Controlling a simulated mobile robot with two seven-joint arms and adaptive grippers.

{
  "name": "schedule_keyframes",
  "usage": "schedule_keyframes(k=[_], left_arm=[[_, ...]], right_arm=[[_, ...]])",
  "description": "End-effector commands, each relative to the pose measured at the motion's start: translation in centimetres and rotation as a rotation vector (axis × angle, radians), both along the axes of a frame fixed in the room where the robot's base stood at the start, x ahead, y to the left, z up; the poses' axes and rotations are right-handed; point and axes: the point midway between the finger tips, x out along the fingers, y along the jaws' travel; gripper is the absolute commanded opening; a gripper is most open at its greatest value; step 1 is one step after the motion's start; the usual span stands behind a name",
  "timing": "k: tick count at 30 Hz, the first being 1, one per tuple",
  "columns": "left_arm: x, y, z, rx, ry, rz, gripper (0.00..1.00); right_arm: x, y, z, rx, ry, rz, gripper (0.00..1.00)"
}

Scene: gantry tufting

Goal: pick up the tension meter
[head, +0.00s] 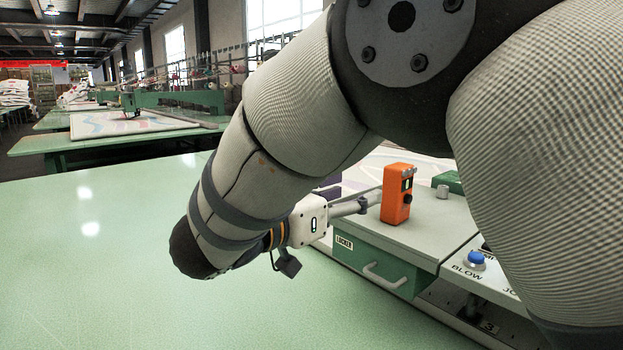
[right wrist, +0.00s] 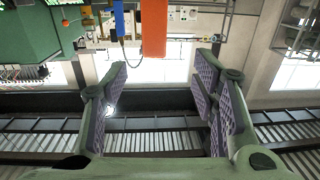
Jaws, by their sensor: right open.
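The tension meter, taken to be the orange handheld box (head: 397,193) with a small display and a dark knob, stands upright on the pale top of the green locker unit (head: 385,240). My right gripper (head: 370,199) reaches toward it from the left, its fingers close to the meter's left side. In the right wrist view, my right gripper (right wrist: 160,78) is open and empty, with purple ridged pads. The orange meter (right wrist: 154,28) shows at the top, beyond the fingertips and between them sideways. My left gripper is in neither view.
A grey cylinder (head: 442,191) and a green box (head: 448,181) are right of the meter. A panel with a blue BLOW button (head: 475,259) is at lower right. The wide green table (head: 100,260) at left is clear. My right arm hides much of the middle.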

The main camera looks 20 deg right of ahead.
Motion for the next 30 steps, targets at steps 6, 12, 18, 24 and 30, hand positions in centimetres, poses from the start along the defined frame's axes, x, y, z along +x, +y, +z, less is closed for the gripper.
schedule_keyframes(k=[6, 12, 18, 24, 30], left_arm=[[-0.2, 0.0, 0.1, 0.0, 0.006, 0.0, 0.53], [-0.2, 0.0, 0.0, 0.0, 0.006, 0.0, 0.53], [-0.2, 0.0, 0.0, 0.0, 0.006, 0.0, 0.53], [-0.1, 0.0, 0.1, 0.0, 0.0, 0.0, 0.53], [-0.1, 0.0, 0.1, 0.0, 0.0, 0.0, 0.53]], right_arm=[[1.2, -2.7, 0.0, 0.0, -0.001, -0.003, 0.53], [2.8, -5.8, -0.1, 0.001, 0.0, 0.0, 0.53], [4.2, -8.9, -0.7, 0.001, 0.0, -0.001, 0.53], [5.2, -10.9, -0.6, 0.0, -0.003, 0.001, 0.53], [5.3, -10.9, -0.6, 0.0, -0.002, 0.002, 0.49]])
